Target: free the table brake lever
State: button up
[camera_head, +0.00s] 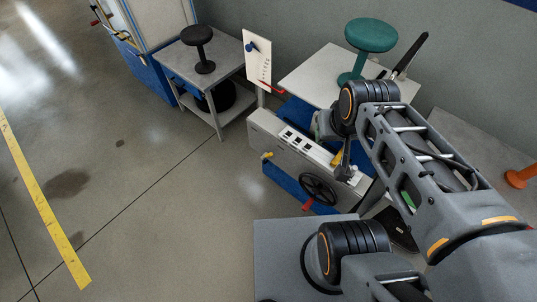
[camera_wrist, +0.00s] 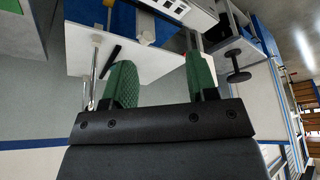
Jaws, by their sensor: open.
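I cannot tell for sure which part is the table brake lever. In the head view a short red handle (camera_head: 308,203) sits low by the black handwheel (camera_head: 318,188) on the machine's near side. Another red lever (camera_head: 267,87) sits at the foot of a white upright panel (camera_head: 257,60). In the wrist view my gripper (camera_wrist: 160,75) is open, its two green-padded fingers wide apart with nothing between them touching the pads. A silver rod (camera_wrist: 93,70) shows beside the left finger. In the head view my arm largely hides the gripper.
The light machine body (camera_head: 290,138) stands on a blue base below a pale tabletop (camera_head: 318,72) with a green stool-shaped piece (camera_head: 370,36). A black stool-shaped piece (camera_head: 203,50) stands on a grey side table (camera_head: 178,60). The floor at left is open.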

aim_at(266, 156)
jog(key=z, duration=2.15)
jog(key=k, duration=1.45)
jog(key=u, duration=2.1)
jog(key=i, duration=0.5)
jog(key=u, duration=0.05)
